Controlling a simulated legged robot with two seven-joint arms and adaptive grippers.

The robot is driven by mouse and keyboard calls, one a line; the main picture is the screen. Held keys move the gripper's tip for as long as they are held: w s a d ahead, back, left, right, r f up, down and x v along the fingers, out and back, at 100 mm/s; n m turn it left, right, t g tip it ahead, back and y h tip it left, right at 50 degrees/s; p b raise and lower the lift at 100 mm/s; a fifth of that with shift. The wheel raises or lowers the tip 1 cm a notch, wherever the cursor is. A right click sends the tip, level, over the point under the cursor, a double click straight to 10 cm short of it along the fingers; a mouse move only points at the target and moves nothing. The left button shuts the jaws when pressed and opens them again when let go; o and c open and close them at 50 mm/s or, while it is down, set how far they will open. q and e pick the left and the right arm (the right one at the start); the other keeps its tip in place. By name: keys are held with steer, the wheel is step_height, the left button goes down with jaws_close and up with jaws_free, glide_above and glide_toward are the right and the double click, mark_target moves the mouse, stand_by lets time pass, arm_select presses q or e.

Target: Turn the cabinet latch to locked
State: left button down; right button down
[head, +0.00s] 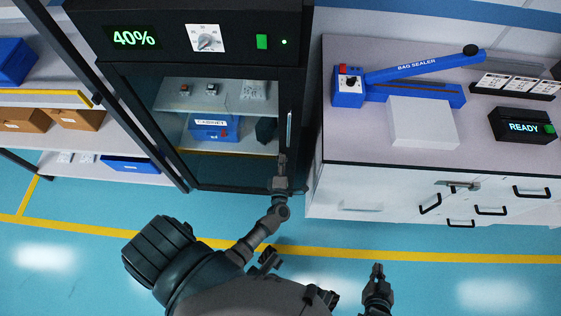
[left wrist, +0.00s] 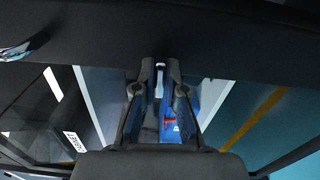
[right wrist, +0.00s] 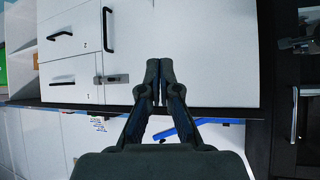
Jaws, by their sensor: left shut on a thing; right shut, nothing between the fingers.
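The grey cabinet latch (head: 458,184) sits on the front of the white cabinet (head: 385,192), its lever lying roughly horizontal. It also shows in the right wrist view (right wrist: 112,78), just left of my fingertips in the picture. My right gripper (head: 377,267) is shut and empty, in front of and apart from the cabinet; its fingertips also show together in the right wrist view (right wrist: 153,70). My left gripper (head: 282,160) is at the right edge of the dark cabinet, below its silver handle (head: 289,128). Its fingers close on a small pale piece (left wrist: 160,66) I cannot identify.
A blue bag sealer (head: 415,66), white block (head: 422,122) and black READY box (head: 522,125) stand on the white cabinet's top. Black drawer handles (head: 490,211) stick out beside the latch. The dark cabinet (head: 185,48) shows 40%. Blue floor in front is clear.

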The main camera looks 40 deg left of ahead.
arm_select(q)
steer(key=shift+d+f+m, duration=0.15)
steer(key=shift+m, duration=0.45)
arm_select(e)
steer(key=shift+s+d+f+g, duration=0.3)
steer(key=shift+s+f+g, duration=0.2)
steer(key=shift+s+g, duration=0.3)
arm_select(q)
steer(key=c, duration=1.2)
jaws_free()
steer(key=shift+w, duration=0.1)
steer(key=shift+c, duration=0.2)
arm_select(e)
steer(key=shift+w, duration=0.1)
arm_select(q)
steer(key=v, duration=1.2)
